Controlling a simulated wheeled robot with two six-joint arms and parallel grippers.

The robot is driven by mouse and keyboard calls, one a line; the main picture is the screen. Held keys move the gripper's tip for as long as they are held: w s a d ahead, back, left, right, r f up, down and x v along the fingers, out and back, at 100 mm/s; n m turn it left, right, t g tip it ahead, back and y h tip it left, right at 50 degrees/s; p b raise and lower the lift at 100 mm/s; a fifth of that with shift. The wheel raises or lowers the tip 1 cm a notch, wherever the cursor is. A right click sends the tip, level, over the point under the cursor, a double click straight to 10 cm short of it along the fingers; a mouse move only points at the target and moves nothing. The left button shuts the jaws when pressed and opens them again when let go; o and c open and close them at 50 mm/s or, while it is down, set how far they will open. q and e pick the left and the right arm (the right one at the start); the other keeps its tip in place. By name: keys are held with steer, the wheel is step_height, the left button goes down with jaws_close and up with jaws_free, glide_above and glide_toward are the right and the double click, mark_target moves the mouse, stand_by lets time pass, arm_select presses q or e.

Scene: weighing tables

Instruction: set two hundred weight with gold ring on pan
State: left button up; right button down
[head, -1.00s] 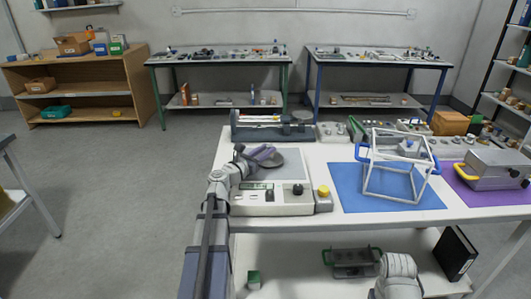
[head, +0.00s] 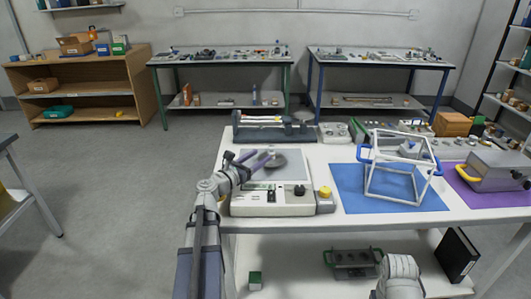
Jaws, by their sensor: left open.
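A white weighing scale (head: 290,208) with a flat grey top stands at the left end of the near table. A small dark shape shows between the fingertips and the pan, too small to identify. I cannot make out a weight with a gold ring for certain. My right gripper is out of view; only part of my right arm shows at the bottom.
A balance instrument (head: 273,132) stands behind the scale. A white wire-frame cube (head: 371,180) with blue handles stands on a blue mat (head: 345,198). A grey metal case (head: 490,172) is on a purple mat (head: 459,187). Many small items line the table's back right.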

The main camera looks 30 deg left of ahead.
arm_select(q)
steer(key=s, duration=0.7)
steer(key=shift+a, duration=0.4)
